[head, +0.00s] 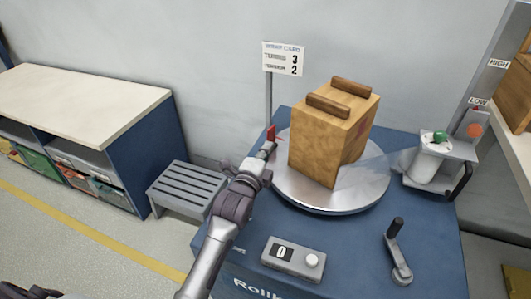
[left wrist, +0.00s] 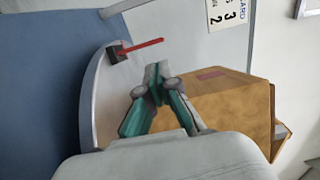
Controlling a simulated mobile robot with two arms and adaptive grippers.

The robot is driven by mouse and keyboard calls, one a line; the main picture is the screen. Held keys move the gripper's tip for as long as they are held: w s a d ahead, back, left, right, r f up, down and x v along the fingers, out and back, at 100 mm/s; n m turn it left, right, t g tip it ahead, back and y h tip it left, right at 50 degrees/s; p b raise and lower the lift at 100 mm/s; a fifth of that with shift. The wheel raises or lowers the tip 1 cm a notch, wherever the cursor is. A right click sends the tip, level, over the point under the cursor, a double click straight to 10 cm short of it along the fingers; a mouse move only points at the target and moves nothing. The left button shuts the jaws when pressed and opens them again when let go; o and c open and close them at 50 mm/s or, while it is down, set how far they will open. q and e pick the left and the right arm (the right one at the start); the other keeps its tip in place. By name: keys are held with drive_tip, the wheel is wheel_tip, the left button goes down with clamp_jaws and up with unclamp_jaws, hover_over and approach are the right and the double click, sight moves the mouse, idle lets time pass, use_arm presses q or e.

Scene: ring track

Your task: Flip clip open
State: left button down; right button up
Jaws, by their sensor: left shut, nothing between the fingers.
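The red clip (head: 271,133) is at the far left edge of the round silver turntable (head: 330,205). In the left wrist view the clip (left wrist: 140,47) is a thin red bar sticking out sideways from a small black block. My left gripper (head: 268,148) is just in front of the clip in the head view and partly covers its base. In the left wrist view my left gripper (left wrist: 158,74) has its fingertips together and empty, below the red bar with a visible gap. A wooden box (head: 330,138) with two handles stands on the turntable. My right gripper is not in view.
A sign on a post (head: 283,58) stands behind the clip. A counter box showing 0 (head: 293,260) and a crank (head: 398,255) sit on the blue base. A white roll holder (head: 425,165) stands right. A grey step (head: 187,188) is at left.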

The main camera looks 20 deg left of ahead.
sight(271, 136)
use_arm(q)
drive_tip(key=w+b, duration=0.1)
drive_tip(key=w, duration=0.5)
drive_tip(key=shift+w+d, duration=0.1)
drive_tip(key=shift+w, duration=0.15)
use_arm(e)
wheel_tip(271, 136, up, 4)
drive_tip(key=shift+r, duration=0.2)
